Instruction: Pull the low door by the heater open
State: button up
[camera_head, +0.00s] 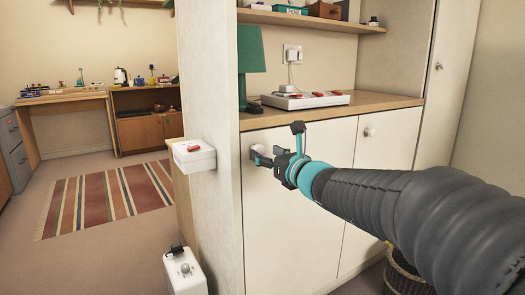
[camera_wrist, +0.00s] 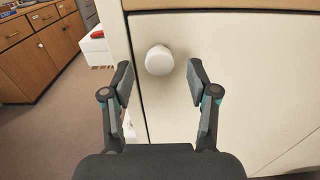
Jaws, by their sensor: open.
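The low white cabinet door (camera_head: 290,215) is under the wooden counter, to the right of a small white box with a dial (camera_head: 183,272) that may be the heater. The door looks shut. In the wrist view, its round white knob (camera_wrist: 159,60) is near the top left of the door (camera_wrist: 230,75). My gripper (camera_head: 276,142) is in front of the door's top left part. In the wrist view my gripper (camera_wrist: 160,80) is open, with one finger on each side of the knob's line and the knob just beyond the fingertips. I see no contact with the knob.
A second white door with a knob (camera_head: 369,132) is to the right. A white box with a red switch (camera_head: 194,154) juts from the cabinet's side panel. A basket (camera_head: 405,277) stands on the floor below my arm. Open floor with a striped rug (camera_head: 107,200) lies left.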

aim_at(261, 151)
jog(key=shift+x, duration=2.15)
jog(key=shift+d, duration=0.1)
grip_shut()
